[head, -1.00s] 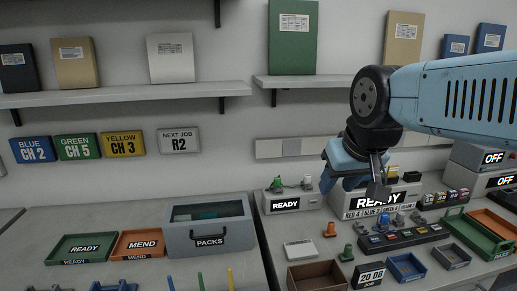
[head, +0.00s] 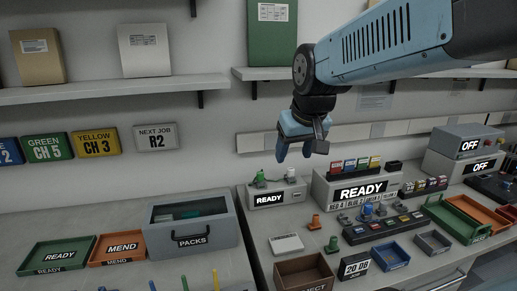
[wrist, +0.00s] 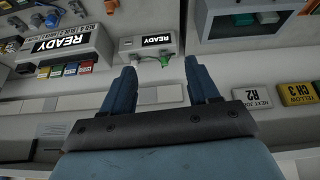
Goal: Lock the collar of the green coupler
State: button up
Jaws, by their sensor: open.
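A small green coupler (head: 260,180) sits on top of the small grey box (head: 268,199) with a lit READY sign, beside a white-topped part (head: 291,175). In the wrist view the green part (wrist: 165,60) shows at the box's edge with a thin cable, beyond my fingertips. Its collar is too small to make out. My gripper (head: 294,156) is open and empty, in the air above and behind the small box; in the wrist view its two blue fingers (wrist: 160,75) are wide apart. Another green piece (head: 332,244) stands on the bench.
A larger READY unit (head: 340,192) with coloured blocks stands to the right of the small box. Loose orange pieces (head: 314,222), trays and a 20 DB sign (head: 355,268) crowd the bench. A shelf (head: 290,73) runs above along the wall.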

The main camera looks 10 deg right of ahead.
jog(key=w+f+n, duration=0.1)
jog(key=w+f, duration=0.3)
jog(key=w, duration=1)
send_near(261, 173)
jog(key=shift+n+g+y, duration=0.3)
jog(key=shift+g+y, duration=0.1)
jog(key=x, duration=0.9)
jog(key=shift+w+d+f, duration=0.25)
jog(key=shift+w+f, duration=0.05)
jog(key=shift+w, duration=0.1)
jog(key=shift+c, duration=0.2)
grip_shut()
